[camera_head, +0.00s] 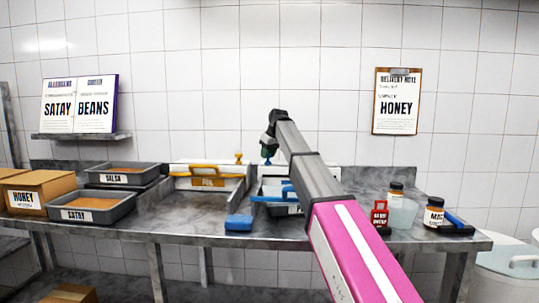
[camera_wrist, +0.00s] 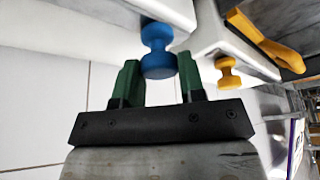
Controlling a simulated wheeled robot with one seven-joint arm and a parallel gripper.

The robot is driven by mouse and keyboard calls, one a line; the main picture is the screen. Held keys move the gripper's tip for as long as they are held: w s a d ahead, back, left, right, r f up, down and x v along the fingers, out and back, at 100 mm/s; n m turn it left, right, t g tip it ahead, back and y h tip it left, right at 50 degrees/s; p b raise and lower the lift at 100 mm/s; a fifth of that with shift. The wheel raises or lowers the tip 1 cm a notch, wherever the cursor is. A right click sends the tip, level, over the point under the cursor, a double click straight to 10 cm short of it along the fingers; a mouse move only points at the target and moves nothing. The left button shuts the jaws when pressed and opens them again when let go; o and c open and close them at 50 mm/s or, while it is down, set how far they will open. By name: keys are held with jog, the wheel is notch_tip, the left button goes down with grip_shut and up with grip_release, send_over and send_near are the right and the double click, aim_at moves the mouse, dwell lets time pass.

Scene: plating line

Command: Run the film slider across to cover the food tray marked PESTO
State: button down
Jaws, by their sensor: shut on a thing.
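My gripper (camera_head: 268,148) is above the back of the counter, over a white unit mostly hidden by my arm. In the wrist view my gripper (camera_wrist: 159,62) has its green fingers shut on a blue knob (camera_wrist: 158,50), one finger on each side of it. The knob stands on a white unit; a bit of it shows below my gripper in the head view (camera_head: 268,161). A blue bar (camera_head: 265,198) lies across the front of that unit. I can read no PESTO label; the tray there is largely hidden behind my arm.
A similar unit with an orange handle (camera_head: 200,170) and yellow knob (camera_head: 239,158) stands to the left. The SALSA tray (camera_head: 125,178) and SATAY tray (camera_head: 92,217) are farther left. A blue sponge (camera_head: 238,222) lies in front.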

jog(key=c, duration=0.7)
grip_release()
jog(key=v, duration=1)
jog(key=shift+s+d+r, duration=0.1)
jog(key=shift+d+r, duration=0.05)
jog(key=shift+r, duration=0.25)
